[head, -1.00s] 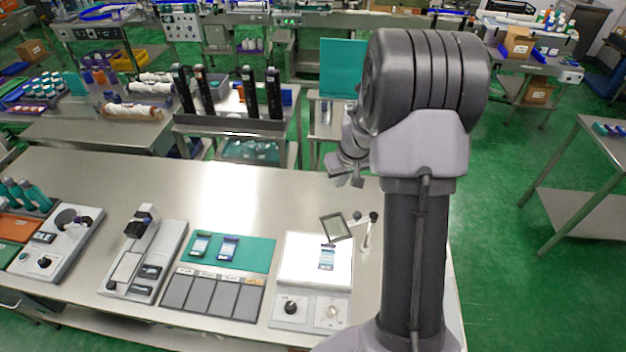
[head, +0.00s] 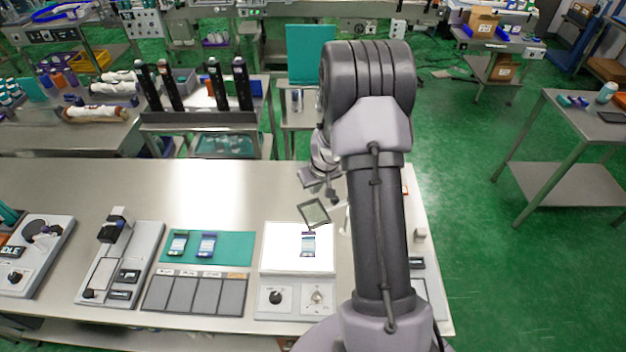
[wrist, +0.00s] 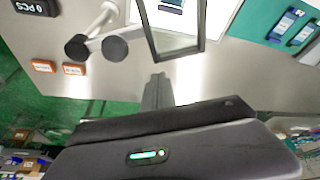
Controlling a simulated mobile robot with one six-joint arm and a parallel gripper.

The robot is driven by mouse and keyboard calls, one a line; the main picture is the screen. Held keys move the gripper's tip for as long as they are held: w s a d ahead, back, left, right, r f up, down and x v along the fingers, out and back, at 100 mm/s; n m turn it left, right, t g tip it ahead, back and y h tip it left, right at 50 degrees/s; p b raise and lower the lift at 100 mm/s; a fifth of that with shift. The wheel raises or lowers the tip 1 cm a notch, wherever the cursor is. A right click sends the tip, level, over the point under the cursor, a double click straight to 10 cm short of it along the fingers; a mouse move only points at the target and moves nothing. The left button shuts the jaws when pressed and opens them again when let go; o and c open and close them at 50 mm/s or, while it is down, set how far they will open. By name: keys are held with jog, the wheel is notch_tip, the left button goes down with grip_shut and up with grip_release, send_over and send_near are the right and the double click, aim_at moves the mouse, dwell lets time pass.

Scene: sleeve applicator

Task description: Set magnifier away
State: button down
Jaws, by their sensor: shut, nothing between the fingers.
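The magnifier (head: 314,212) is a square, dark-framed lens on a jointed arm with dark round knobs. In the head view it hangs tilted near the back edge of the lit white panel (head: 276,245). In the wrist view the lens frame (wrist: 178,56) is at top centre, partly cut off, with two dark knobs (wrist: 114,49) and a pale post to its left. My gripper (wrist: 158,92) is shut and empty, just short of the frame in the picture; I cannot tell whether it touches. In the head view my gripper (head: 320,184) is partly hidden by my arm, just behind the magnifier.
A small labelled device (head: 308,244) lies on the lit panel. Left of it are a teal mat (head: 232,250) with two similar devices and a row of grey pads (head: 195,293). Bare steel table (head: 190,195) lies behind them. Orange-labelled blocks (wrist: 74,69) show in the wrist view.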

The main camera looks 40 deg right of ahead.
jog(key=shift+s+a, duration=0.15)
jog(key=shift+s, duration=0.35)
jog(key=shift+s+b, duration=0.1)
jog(key=shift+b, duration=0.2)
